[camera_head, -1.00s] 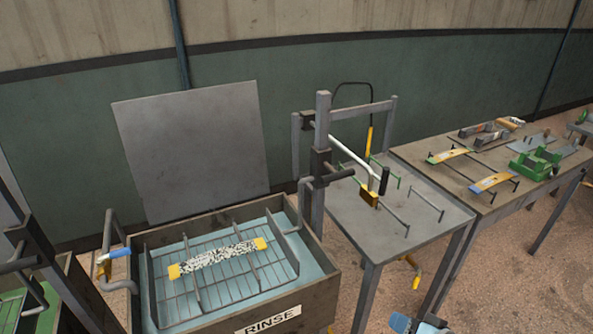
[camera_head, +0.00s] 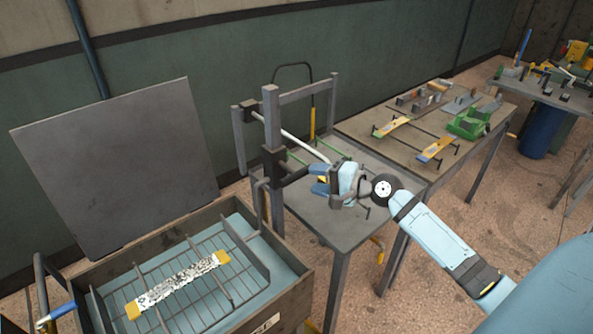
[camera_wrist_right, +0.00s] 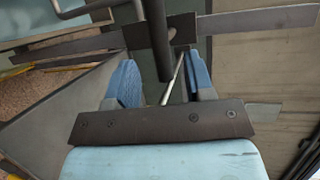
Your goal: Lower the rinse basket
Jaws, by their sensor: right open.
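The rinse basket (camera_head: 243,248) is a dark wire basket within the rinse tank (camera_head: 292,290) at the lower left of the head view. Pale blue liquid shows through its wires; I cannot tell how deep it sits. A white lever (camera_head: 300,142) runs from the post beside the tank toward my right gripper (camera_head: 323,181). The gripper's open blue fingers are at the lever's end. In the right wrist view, the lever's black grip (camera_wrist_right: 154,40) stands between the two fingers, with gaps on both sides. My left gripper is out of view.
A speckled bar with yellow ends (camera_head: 178,283) lies on the basket. A grey panel (camera_head: 110,165) stands behind the tank. The grey post (camera_head: 272,150) and side table (camera_head: 312,208) are close to my right gripper. A further table (camera_head: 360,130) holds racks and a green tool.

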